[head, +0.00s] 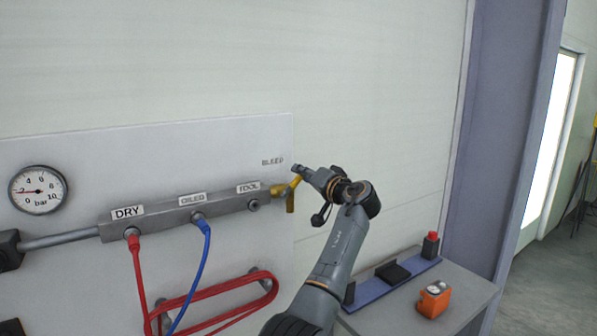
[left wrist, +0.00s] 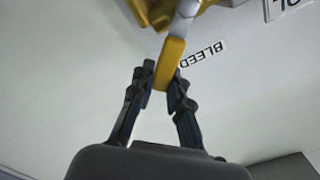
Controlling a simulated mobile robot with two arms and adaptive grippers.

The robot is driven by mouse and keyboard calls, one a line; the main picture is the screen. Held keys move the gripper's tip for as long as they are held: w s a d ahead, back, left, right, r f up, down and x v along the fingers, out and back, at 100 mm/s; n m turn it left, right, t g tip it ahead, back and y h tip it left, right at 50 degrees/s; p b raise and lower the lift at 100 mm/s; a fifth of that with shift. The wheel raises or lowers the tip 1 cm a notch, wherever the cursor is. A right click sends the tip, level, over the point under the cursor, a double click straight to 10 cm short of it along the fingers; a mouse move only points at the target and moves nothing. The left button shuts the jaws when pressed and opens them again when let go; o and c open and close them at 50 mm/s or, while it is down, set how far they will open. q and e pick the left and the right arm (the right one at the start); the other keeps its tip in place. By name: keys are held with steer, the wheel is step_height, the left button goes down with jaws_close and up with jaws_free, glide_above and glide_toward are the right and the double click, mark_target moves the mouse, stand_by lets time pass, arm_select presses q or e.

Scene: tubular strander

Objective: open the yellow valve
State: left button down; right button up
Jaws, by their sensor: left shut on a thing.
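The yellow valve (head: 279,190) sits at the right end of the grey manifold bar, below the word BLEED. A yellow piece of it hangs down at its outer end, and its handle reaches up toward my gripper. In the left wrist view the yellow handle (left wrist: 170,58) comes down from the valve body at the top. My left gripper (head: 299,173) is at the handle from the right. In the left wrist view its two dark fingers (left wrist: 162,82) are on either side of the handle's end, shut on it. My right gripper is in neither view.
The manifold (head: 170,218) carries DRY, OILED and TOOL labels, with a red hose (head: 138,265) and a blue hose (head: 200,250) plugged in. A pressure gauge (head: 38,189) is at left. A bench (head: 455,290) at lower right holds an orange device (head: 434,299).

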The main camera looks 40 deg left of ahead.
arm_select(q)
steer(key=shift+w+d+f+m, duration=0.15)
steer(key=shift+w+f+m, duration=0.25)
steer(key=shift+m, duration=0.6)
steer(key=shift+w+d+f+m+p, duration=0.1)
steer(key=shift+w+f+m, duration=0.1)
steer(key=shift+f+m, duration=0.75)
steer(key=shift+w+d+f+m+p, duration=0.15)
steer(key=shift+f+m, duration=0.3)
steer(key=shift+m, duration=0.85)
steer(key=shift+w+f+m+p, duration=0.1)
steer(key=shift+w+f+m, duration=0.1)
steer(key=shift+f+m, duration=0.75)
steer(key=shift+r+m, duration=0.15)
steer(key=shift+m, duration=0.15)
steer(key=c, duration=1.3)
jaws_free()
steer(key=shift+o, duration=0.2)
